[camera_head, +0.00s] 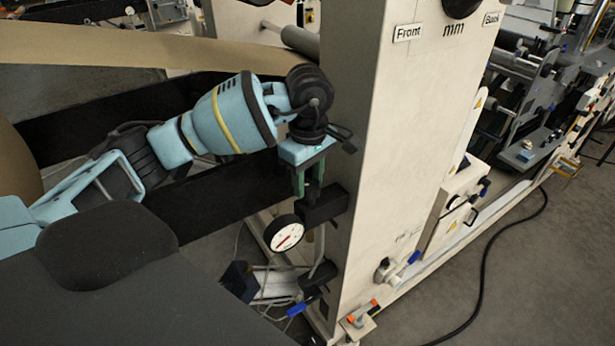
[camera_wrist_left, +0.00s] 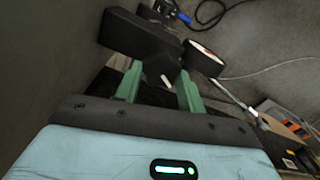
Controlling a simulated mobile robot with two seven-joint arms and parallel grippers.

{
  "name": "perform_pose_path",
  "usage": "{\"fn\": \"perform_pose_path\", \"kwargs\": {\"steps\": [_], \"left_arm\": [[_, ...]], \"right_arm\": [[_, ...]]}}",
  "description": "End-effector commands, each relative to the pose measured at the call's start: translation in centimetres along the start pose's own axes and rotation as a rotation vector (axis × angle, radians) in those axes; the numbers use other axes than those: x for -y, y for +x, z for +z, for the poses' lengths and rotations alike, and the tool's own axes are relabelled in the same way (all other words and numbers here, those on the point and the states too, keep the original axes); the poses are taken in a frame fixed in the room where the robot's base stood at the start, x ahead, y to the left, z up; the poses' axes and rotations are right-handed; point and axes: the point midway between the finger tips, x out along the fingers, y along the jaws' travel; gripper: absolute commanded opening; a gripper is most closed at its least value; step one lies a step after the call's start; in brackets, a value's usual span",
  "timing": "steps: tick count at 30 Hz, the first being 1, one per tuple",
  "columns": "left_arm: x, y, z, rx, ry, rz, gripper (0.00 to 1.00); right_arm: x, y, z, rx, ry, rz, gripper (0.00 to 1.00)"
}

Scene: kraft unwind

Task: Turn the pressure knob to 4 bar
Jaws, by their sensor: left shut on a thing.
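A black pressure regulator body (camera_head: 326,205) is mounted on the side of the cream machine upright; it also shows in the left wrist view (camera_wrist_left: 140,36). My left gripper (camera_head: 308,187) reaches it from above, fingers pointing down. Its green fingers (camera_wrist_left: 160,90) are shut on the black knob (camera_wrist_left: 155,84), which has a white mark and is mostly hidden in the head view. A round white gauge (camera_head: 284,233) with a red needle is beside the regulator; its numbers are too small to read. The gauge shows edge-on in the wrist view (camera_wrist_left: 206,54). My right gripper is not in view.
The cream upright (camera_head: 385,130) stands close to the right of my left gripper. A brown paper web (camera_head: 130,48) passes above and behind my arm. Below are a blue-handled valve (camera_head: 298,308) and cables. Open floor (camera_head: 510,270) lies to the right.

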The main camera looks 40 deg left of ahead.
Motion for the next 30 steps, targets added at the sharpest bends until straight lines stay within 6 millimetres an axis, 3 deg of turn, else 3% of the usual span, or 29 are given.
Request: {"fn": "perform_pose_path", "kwargs": {"steps": [15, 16, 20, 30], "left_arm": [[-0.02, -0.04, -0.02, 0.000, -0.022, 0.001, 0.16], [-0.02, -0.04, -0.02, 0.000, -0.022, 0.001, 0.42], [-0.02, -0.03, -0.02, 0.000, -0.022, 0.001, 0.59], [-0.02, -0.24, -0.01, 0.000, -0.021, 0.001, 0.61]], "right_arm": [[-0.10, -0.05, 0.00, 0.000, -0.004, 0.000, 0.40], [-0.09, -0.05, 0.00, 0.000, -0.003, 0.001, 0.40], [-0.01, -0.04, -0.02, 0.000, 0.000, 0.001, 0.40], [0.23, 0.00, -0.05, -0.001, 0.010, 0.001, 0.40]]}}
